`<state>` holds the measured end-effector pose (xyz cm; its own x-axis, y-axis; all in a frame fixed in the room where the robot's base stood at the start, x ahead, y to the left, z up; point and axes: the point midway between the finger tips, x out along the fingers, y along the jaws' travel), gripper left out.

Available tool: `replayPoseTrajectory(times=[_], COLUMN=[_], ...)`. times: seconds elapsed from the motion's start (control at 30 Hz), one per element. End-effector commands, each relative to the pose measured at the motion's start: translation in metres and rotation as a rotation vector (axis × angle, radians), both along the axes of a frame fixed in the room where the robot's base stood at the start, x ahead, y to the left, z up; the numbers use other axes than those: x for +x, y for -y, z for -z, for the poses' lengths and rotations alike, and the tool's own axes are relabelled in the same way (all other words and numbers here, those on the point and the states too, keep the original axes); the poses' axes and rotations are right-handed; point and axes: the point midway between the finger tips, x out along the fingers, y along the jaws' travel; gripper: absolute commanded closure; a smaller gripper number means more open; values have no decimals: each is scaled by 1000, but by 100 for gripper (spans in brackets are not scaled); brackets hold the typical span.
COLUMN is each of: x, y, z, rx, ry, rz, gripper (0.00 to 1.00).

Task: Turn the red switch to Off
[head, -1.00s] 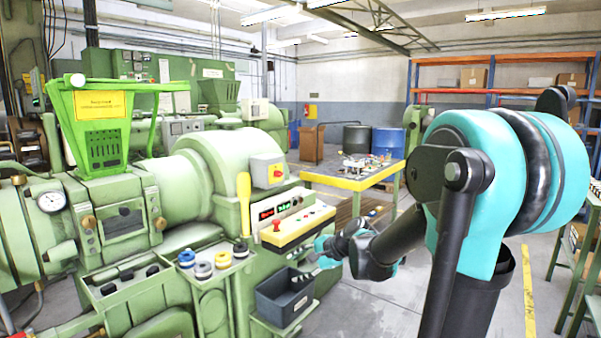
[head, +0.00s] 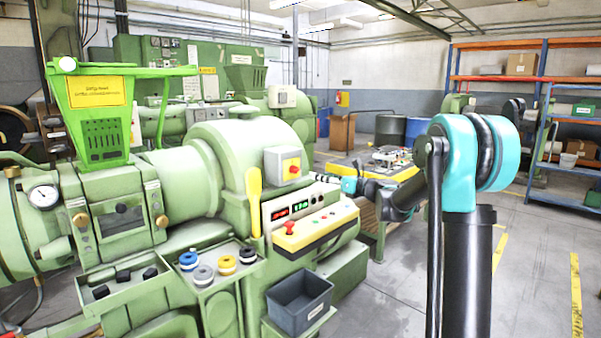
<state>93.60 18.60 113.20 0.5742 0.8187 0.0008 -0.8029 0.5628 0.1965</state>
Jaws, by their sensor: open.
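The red switch (head: 293,169) is a small red knob on a yellow plate, fixed to the face of a grey box (head: 273,157) on the green extruder. The angle of its knob is too small to read. My gripper (head: 314,177) is just to the right of the switch box at about the switch's height, pointing left towards it. It is open and looks empty. A small gap shows between the fingertips and the box in the picture. The fingers are small and partly hard to make out.
A control panel (head: 322,225) with a yellow front and red emergency button juts out below the switch. A yellow lever (head: 254,200) stands to its left. A dark bin (head: 299,300) sits lower down. A yellow-edged table (head: 398,177) stands behind my arm. Floor is clear at right.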

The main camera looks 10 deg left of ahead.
Motion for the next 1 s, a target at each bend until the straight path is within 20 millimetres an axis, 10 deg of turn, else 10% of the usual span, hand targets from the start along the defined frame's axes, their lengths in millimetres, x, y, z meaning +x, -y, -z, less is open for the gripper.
replayPoseTrajectory(times=[0.5,1.0], x=[56,69], y=[-81,-99], z=[0,0], rx=[-2,-2], ry=[1,1], rz=[-2,0], gripper=[51,51])
